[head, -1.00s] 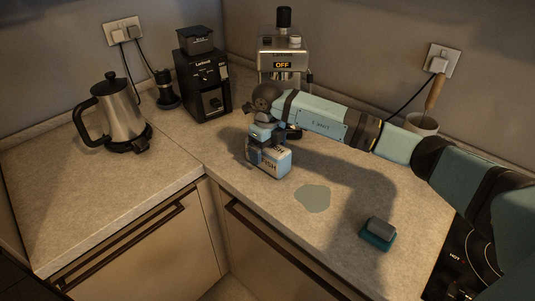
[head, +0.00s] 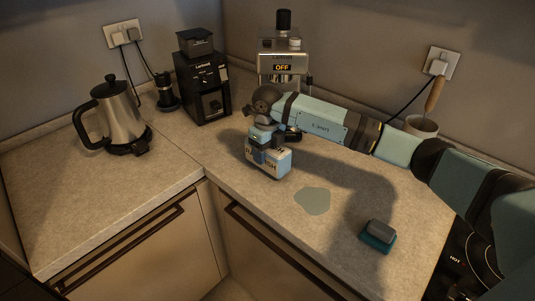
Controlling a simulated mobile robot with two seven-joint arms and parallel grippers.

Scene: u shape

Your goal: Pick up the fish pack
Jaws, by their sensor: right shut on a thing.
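The fish pack (head: 280,168) is a small pale box with dark lettering, part of which reads "ISH". It is on or just above the counter, below the coffee machine; I cannot tell if it still touches the surface. My right gripper (head: 261,155) comes down over it from above and is shut on it, covering part of its front and top. My left gripper is not in view.
A kettle (head: 119,118) and a black grinder (head: 202,85) stand at the left and back. The coffee machine (head: 283,62) is behind my right gripper. A puddle-like patch (head: 313,200) and a sponge (head: 379,234) lie in front. The left counter (head: 100,205) has free room.

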